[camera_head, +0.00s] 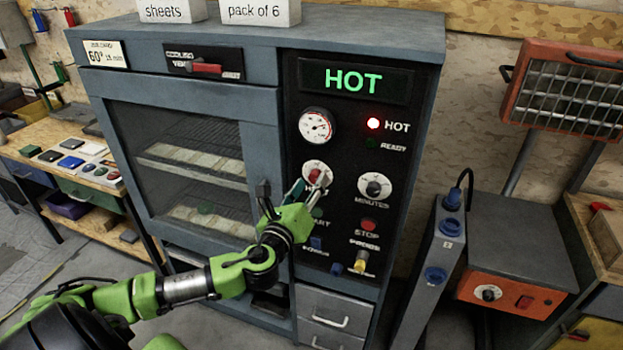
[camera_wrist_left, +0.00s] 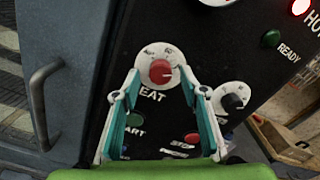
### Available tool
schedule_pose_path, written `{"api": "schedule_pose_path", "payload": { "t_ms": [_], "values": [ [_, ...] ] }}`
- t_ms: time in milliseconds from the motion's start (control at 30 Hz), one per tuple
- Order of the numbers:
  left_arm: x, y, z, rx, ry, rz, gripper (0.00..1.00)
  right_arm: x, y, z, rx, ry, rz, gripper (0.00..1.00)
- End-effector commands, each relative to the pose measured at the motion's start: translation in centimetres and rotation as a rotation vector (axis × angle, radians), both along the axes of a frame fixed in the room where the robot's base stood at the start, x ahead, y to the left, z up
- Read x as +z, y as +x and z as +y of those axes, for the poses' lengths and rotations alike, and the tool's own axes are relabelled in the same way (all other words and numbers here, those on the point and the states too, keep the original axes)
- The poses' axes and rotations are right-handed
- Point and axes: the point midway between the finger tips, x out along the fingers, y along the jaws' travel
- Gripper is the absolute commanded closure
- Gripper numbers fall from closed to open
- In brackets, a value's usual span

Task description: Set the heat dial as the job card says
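The heat dial (camera_head: 314,175) is a red knob on a white round scale on the oven's black panel. In the left wrist view the heat dial (camera_wrist_left: 161,72) has its pointer mark toward the right. My left gripper (camera_head: 310,186) is at the dial; its fingers (camera_wrist_left: 160,84) stand apart on either side of the knob, with gaps visible. Contact cannot be told. The job card (camera_head: 105,55) at the oven's top left reads 60° and what looks like 15 min. The display (camera_head: 355,80) reads HOT in green. My right gripper is not in view.
The red HOT lamp (camera_head: 374,124) is lit; the READY lamp (camera_head: 371,143) is dark. A gauge (camera_head: 316,126) sits above the dial. The minutes dial (camera_head: 375,187) and stop button (camera_head: 369,226) are close by. The oven door handle (camera_wrist_left: 45,105) stands out left of my gripper.

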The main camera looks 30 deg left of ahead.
Motion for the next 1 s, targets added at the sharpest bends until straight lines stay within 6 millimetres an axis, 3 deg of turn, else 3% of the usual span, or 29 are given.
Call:
{"api": "schedule_pose_path", "payload": {
  "t_ms": [200,467,633,1000],
  "values": [
    [0.00,1.31,0.27,0.000,-0.001,0.001,0.60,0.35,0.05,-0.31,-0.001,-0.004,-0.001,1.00],
    [-0.04,1.39,0.30,0.000,-0.001,0.001,0.60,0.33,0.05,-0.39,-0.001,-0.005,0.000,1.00],
    [-0.02,1.38,0.31,0.000,-0.001,0.001,0.99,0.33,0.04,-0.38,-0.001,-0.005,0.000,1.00],
    [-0.09,1.35,0.36,0.001,-0.037,-0.008,0.99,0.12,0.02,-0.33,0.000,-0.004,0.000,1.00]
  ]
}}
